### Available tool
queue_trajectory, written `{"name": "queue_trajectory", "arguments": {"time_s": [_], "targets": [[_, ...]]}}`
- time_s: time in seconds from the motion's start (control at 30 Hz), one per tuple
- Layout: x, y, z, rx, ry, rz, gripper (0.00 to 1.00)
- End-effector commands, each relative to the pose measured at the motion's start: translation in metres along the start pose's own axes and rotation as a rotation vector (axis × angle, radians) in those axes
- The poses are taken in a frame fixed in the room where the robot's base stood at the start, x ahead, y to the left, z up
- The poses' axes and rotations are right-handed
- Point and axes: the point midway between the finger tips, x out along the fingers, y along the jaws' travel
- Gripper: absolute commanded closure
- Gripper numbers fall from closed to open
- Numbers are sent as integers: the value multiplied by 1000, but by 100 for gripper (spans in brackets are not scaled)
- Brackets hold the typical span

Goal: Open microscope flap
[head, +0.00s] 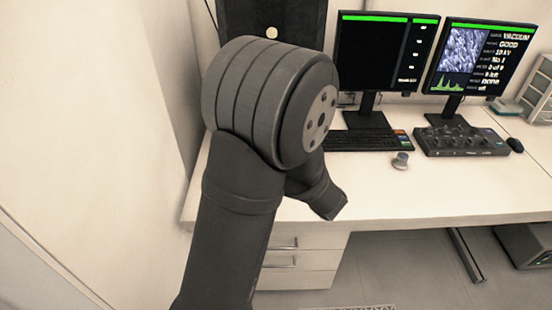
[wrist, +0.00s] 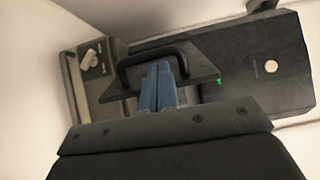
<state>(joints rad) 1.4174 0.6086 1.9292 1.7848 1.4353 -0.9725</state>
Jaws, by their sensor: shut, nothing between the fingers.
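In the wrist view the microscope (wrist: 262,85) is a dark box with a round beige disc on its front. A dark flap (wrist: 202,66) with a black bar handle (wrist: 127,60) sits at its left part. My gripper (wrist: 159,68) has blue fingers, shut together and empty. The fingertips overlap the handle's opening in the picture; I cannot tell whether they touch the handle or the flap. How far the flap stands open is unclear. In the head view part of the microscope (head: 280,13) shows behind my arm, which hides the flap and my gripper.
A grey panel with a pale knob (wrist: 93,59) is left of the flap. The white desk (head: 440,190) carries two monitors (head: 385,50) (head: 487,60), a keyboard (head: 370,140), a control box (head: 462,142), a mouse (head: 515,145) and a small knob (head: 401,159). A white wall is close on the left.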

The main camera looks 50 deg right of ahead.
Motion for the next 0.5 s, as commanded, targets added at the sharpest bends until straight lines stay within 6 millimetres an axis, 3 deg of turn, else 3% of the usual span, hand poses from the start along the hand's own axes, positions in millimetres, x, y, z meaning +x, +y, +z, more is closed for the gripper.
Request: {"name": "queue_trajectory", "arguments": {"time_s": [0.5], "targets": [[3,0,4,1,-1,0,100]]}}
